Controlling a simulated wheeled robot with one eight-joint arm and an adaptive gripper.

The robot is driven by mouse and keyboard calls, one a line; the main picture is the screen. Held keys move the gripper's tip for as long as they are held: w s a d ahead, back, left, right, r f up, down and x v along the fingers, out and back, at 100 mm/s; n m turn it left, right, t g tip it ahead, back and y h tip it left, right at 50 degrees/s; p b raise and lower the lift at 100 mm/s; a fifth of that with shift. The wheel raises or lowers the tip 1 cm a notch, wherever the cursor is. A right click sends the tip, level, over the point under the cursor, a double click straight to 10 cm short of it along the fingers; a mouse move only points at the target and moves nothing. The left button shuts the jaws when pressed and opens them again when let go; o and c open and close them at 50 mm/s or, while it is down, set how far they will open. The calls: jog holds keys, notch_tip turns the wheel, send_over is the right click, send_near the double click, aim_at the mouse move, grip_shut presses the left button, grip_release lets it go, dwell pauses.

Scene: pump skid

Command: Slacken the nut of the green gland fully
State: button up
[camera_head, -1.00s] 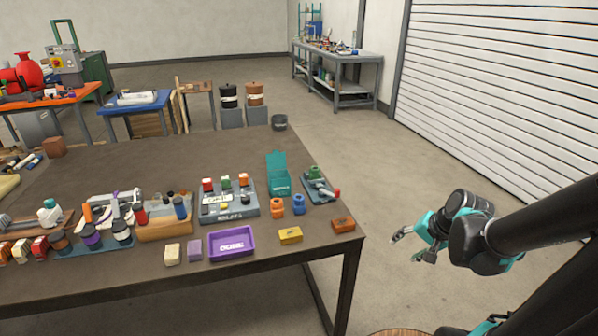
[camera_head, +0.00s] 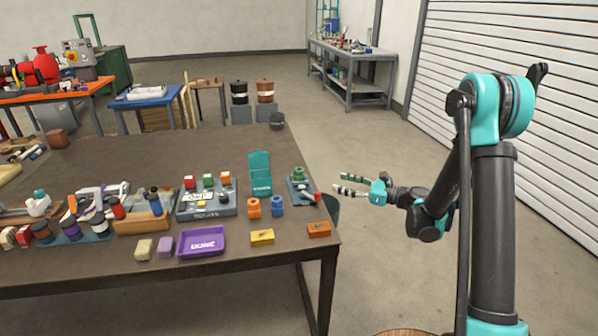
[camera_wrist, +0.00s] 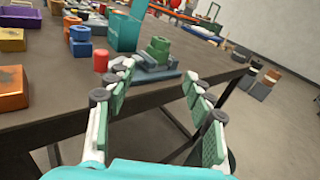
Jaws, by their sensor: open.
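A green stepped fitting (camera_head: 299,174), which looks like the green gland, stands upright on a small grey-blue base (camera_head: 302,190) near the table's right edge. In the wrist view the green fitting (camera_wrist: 158,47) lies beyond the fingertips, roughly between them, on its base (camera_wrist: 155,72). Its nut cannot be told apart clearly. My gripper (camera_head: 342,184) is open and empty, just off the table's right edge, pointing left towards the fitting without touching it. In the wrist view my gripper's (camera_wrist: 158,76) green-padded fingers are spread wide.
A red cylinder (camera_wrist: 101,60) is beside the base. A teal open box (camera_head: 260,178), an orange part (camera_head: 254,207) and a blue part (camera_head: 277,205) stand left of it. An orange block (camera_head: 319,230) lies near the front corner.

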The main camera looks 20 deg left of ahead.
aim_at(299, 170)
jog(key=shift+m, duration=0.3)
jog(key=w+a, duration=0.1)
jog(key=a, duration=0.5)
jog(key=w+a, duration=0.1)
jog(key=a, duration=0.5)
jog(key=w+a, duration=0.1)
jog(key=a, duration=0.4)
jog(key=shift+a, duration=0.4)
jog(key=shift+s, duration=0.1)
jog(key=c, duration=1.2)
